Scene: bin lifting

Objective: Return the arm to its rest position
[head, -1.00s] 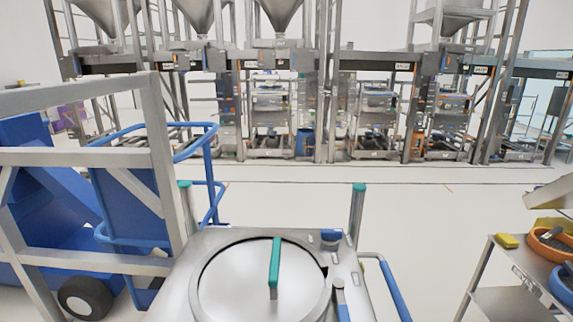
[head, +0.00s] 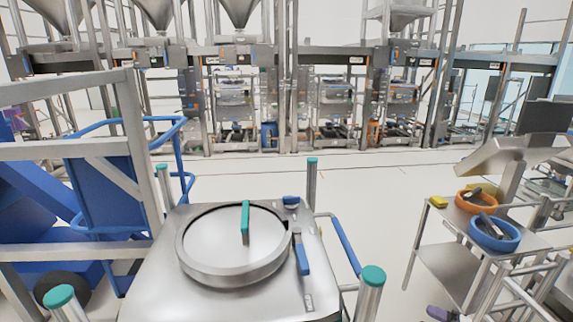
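No arm of mine and neither gripper can be identified in the head view. A steel bin (head: 150,285) stands in the front middle. Its round lid (head: 235,265) lies on top and has a green handle (head: 245,218). A blue-handled latch (head: 302,258) sits at the lid's right side. Posts with green caps (head: 371,276) rise around the bin.
A steel frame (head: 130,120) and a blue cart (head: 100,195) stand on the left. A steel side table (head: 445,262) on the right carries an orange bowl (head: 477,201), a blue bowl (head: 494,233) and a yellow block (head: 438,202). Open floor (head: 370,190) lies behind the bin.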

